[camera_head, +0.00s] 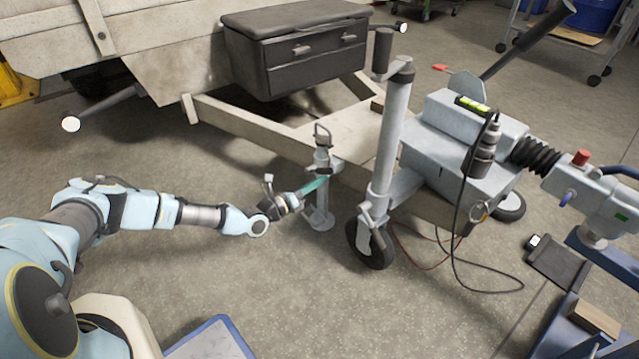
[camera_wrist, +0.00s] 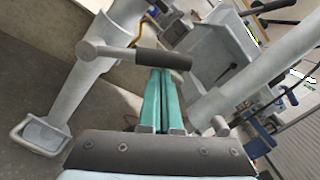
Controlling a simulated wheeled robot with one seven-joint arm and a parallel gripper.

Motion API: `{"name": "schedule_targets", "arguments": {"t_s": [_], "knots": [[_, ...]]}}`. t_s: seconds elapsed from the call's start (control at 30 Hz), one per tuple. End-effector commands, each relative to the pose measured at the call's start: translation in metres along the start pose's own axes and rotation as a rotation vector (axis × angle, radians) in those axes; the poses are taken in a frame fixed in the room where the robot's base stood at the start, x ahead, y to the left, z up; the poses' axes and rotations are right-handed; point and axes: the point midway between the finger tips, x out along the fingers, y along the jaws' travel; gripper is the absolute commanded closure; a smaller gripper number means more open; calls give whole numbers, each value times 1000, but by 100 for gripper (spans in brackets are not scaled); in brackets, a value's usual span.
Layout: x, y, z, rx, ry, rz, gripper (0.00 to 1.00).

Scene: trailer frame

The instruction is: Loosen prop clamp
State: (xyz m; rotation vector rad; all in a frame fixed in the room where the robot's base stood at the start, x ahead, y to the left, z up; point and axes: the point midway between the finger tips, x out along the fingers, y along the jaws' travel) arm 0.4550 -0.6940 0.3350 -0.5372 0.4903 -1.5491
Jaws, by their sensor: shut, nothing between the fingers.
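The prop (camera_head: 321,205) is a grey metal leg with a flat foot, standing beside the trailer frame. Its clamp (camera_head: 322,160) sits near the frame rail.
The jockey wheel tube (camera_head: 389,135) and its black wheel (camera_head: 372,246) stand close to the right of my gripper. A cable (camera_head: 456,235) hangs to the floor farther right. A dark toolbox (camera_head: 297,50) sits above the frame.

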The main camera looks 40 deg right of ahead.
Motion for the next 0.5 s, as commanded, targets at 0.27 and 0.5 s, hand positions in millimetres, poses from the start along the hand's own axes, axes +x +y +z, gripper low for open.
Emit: {"name": "schedule_targets", "arguments": {"t_s": [0.27, 0.5], "knots": [[0, -2, 10, 5, 1, 1, 100], [0, -2, 11, 6, 1, 1, 100]]}}
